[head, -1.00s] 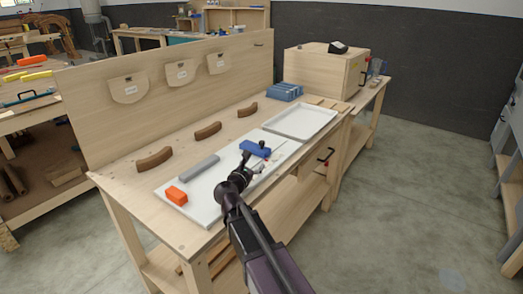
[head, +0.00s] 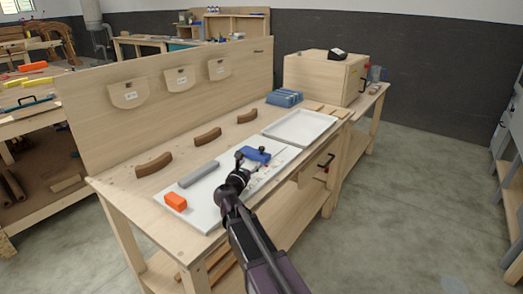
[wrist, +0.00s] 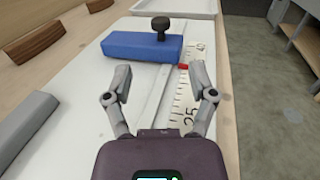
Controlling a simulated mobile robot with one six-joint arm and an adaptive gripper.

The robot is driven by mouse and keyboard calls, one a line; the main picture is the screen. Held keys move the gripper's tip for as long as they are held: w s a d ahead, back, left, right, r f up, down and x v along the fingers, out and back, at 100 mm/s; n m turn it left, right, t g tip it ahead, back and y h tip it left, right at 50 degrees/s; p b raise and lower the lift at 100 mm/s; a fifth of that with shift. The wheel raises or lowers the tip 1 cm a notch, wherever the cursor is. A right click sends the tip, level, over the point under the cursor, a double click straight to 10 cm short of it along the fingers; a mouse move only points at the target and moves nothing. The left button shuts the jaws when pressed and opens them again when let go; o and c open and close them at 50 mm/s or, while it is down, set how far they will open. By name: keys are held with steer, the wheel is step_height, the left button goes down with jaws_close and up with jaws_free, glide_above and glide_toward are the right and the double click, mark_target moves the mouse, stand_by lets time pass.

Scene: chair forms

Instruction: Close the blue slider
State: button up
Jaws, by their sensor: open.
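The blue slider (wrist: 140,47) is a blue block with a black knob (wrist: 160,27) on top, on a white board (wrist: 75,95). In the wrist view it lies just ahead of my gripper (wrist: 160,75), toward the left finger's side. My gripper is open and empty, its fingertips short of the block. A scale with numbers (wrist: 187,95) and a small red mark (wrist: 183,67) shows beside the slider. In the head view the slider (head: 256,154) is just beyond my gripper (head: 243,168), which hides part of it.
A grey bar (head: 198,174) and an orange block (head: 175,202) lie on the board's near left part. Curved brown wooden pieces (head: 154,165) stand along the back. A white tray (head: 278,134) sits beyond the slider. The bench's front edge is close on the right.

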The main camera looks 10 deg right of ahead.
mark_target(261, 151)
steer(key=x, duration=1.1)
steer(key=shift+w+d, duration=0.15)
steer(key=shift+w, duration=0.15)
jaws_close()
